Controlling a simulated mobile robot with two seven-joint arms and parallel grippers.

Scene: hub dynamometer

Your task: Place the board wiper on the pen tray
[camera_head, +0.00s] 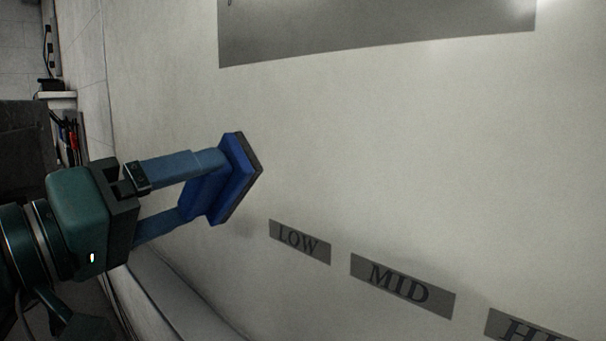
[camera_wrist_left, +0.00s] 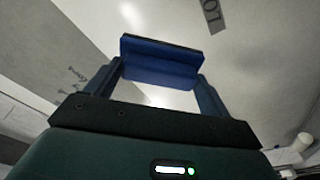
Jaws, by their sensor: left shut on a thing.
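The board wiper (camera_head: 238,178) is a blue block with a dark pad on its far face. My left gripper (camera_head: 203,183) is shut on it, one finger along each side, and holds it tilted in front of the pale board (camera_head: 400,130). In the left wrist view the wiper (camera_wrist_left: 160,62) sits between the two fingertips. I cannot tell whether its pad touches the board. A pale ledge (camera_head: 175,300) runs below the wiper at the lower left; I cannot tell whether it is the pen tray. My right gripper is not in view.
A grey panel (camera_head: 370,30) is at the top. Small dark and red items (camera_head: 72,138) are at the far left. The board around the wiper is clear.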

